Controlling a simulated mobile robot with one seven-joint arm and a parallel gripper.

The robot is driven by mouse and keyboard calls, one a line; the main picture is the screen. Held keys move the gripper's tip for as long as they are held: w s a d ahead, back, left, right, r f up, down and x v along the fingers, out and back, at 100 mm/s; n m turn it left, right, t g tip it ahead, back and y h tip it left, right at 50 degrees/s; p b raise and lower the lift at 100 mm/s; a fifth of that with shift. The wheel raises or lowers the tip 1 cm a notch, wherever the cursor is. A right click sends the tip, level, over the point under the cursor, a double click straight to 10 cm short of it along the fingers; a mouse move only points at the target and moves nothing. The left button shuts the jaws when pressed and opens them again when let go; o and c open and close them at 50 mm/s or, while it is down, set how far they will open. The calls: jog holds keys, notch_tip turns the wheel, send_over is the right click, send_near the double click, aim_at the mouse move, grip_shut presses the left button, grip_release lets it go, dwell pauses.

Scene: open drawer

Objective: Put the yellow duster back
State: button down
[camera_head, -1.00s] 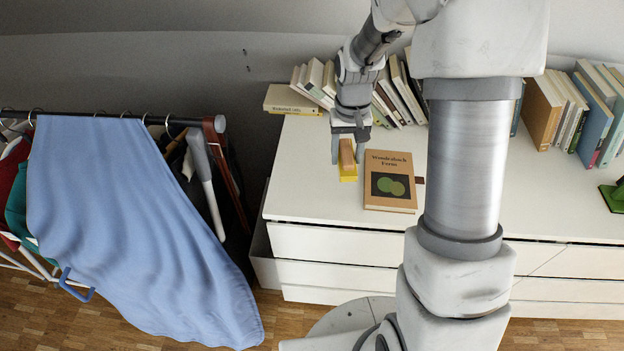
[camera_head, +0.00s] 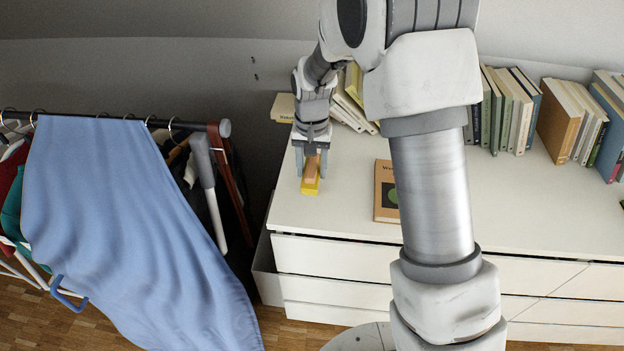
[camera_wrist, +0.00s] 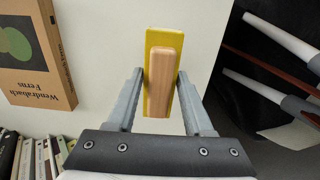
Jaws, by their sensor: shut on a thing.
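The yellow duster (camera_head: 310,188) has a wooden handle block on a yellow pad. It is near the left end of the white dresser top, left of a brown book. My gripper (camera_head: 310,172) points down and is shut on the duster, with one finger on each side. In the wrist view the duster (camera_wrist: 153,42) shows from above between the fingers of my gripper (camera_wrist: 160,80). I cannot tell whether its pad touches the top or hangs just above it.
The brown book (camera_head: 384,200) lies flat on the dresser (camera_head: 330,222), partly behind my arm. Rows of books (camera_head: 510,110) stand along the back. A clothes rack with a blue cloth (camera_head: 120,220) stands left of the dresser. The top's front left is bare.

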jog(key=shift+f+b, duration=0.35)
jog(key=shift+f, duration=1.6)
jog(key=shift+f, duration=0.2)
jog(key=shift+c, duration=1.4)
grip_release()
jog(key=shift+r, duration=0.1)
